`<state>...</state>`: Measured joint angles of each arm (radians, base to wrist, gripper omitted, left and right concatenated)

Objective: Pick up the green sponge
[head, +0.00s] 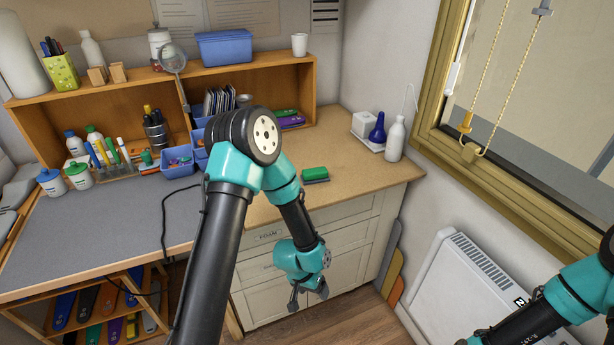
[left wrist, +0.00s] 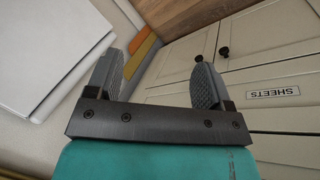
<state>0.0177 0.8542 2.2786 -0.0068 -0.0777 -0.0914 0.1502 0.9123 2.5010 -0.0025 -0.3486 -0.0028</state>
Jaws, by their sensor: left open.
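The green sponge (head: 314,173) lies on the wooden worktop (head: 385,165), near the front edge right of my left arm. It has a green upper layer and a darker layer beneath. My left gripper (head: 309,296) is open and empty, below the worktop in front of the white drawers. It hangs lower than the sponge and apart from it. In the left wrist view the two fingers of my left gripper (left wrist: 157,85) stand wide apart with nothing between them. The sponge is not in the left wrist view. My right arm shows at the right edge, but its gripper is out of view.
White drawers (head: 355,232) are under the worktop; one labelled SHEETS shows in the left wrist view (left wrist: 275,93). A white bottle (head: 395,140) and a blue bottle (head: 377,128) stand at the back right. A blue bin (head: 178,162) is left of my arm. The worktop around the sponge is clear.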

